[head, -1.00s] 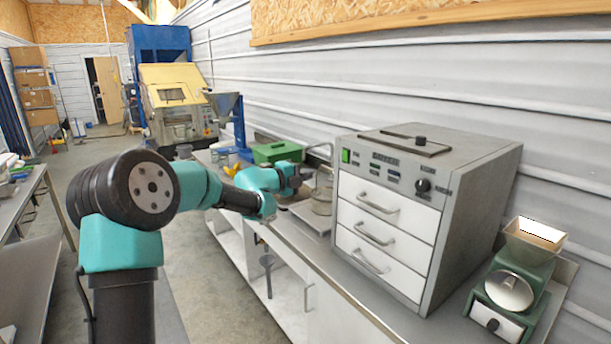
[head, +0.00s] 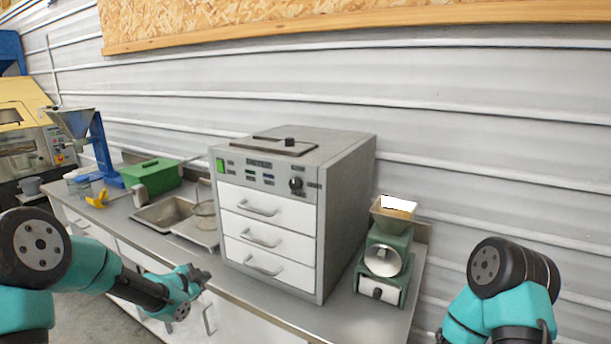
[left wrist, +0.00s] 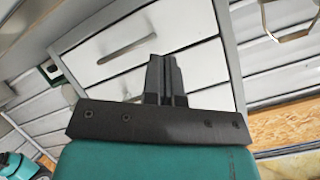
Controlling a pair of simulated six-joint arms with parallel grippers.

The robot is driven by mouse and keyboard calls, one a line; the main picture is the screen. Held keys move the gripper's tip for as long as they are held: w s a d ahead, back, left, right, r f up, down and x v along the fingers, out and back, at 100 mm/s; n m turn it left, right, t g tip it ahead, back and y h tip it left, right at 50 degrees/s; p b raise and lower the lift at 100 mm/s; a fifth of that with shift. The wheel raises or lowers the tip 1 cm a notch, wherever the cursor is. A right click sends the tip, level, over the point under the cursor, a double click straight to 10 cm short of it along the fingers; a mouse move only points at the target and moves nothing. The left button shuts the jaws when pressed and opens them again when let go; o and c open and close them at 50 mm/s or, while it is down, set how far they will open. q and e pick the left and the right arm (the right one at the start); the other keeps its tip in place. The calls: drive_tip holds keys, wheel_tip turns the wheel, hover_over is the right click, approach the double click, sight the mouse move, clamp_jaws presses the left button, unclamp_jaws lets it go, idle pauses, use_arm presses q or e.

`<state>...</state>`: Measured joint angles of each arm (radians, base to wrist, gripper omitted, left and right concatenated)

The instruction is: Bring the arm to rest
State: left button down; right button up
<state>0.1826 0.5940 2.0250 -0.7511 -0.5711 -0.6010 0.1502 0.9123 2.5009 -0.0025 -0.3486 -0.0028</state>
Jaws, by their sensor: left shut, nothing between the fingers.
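My left gripper (head: 203,276) is shut and empty. It hangs in front of the counter's front edge, low and to the left of the grey drawer unit (head: 350,200). In the left wrist view its two fingers (left wrist: 165,72) are together, pointing towards the white drawer fronts (left wrist: 120,48), with nothing between them. My right arm shows at the lower right of the head view, but its gripper is out of the picture.
The steel counter (head: 240,286) runs along the wall. On it are a green box (head: 150,172), a sink (head: 163,213), a sieve (head: 204,208), a blue stand with a metal funnel (head: 72,122), a yellow item (head: 98,198) and a green hopper grinder (head: 385,258).

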use_arm(q)
drive_tip(key=s+d+f+n+g, duration=0.2)
drive_tip(key=s+f+n, duration=0.15)
drive_tip(key=f, duration=0.35)
drive_tip(key=s+d+f+n+g, duration=0.1)
drive_tip(key=s+d+f+n, duration=0.1)
drive_tip(key=s+f, duration=0.35)
drive_tip(key=s+d+f+n+g, duration=0.1)
drive_tip(key=s+f+n+g, duration=0.1)
drive_tip(key=s+f, duration=0.3)
drive_tip(key=s+d+f+n+g+y, duration=0.1)
drive_tip(key=s+d+f+n+g, duration=0.1)
drive_tip(key=s, duration=1)
drive_tip(key=s+d+f+n+g, duration=0.2)
drive_tip(key=s+f+n+g, duration=0.1)
drive_tip(key=s+f+n, duration=0.2)
drive_tip(key=s+f, duration=0.2)
drive_tip(key=s, duration=0.2)
drive_tip(key=shift+f+g+y, duration=0.3)
drive_tip(key=shift+g, duration=0.1)
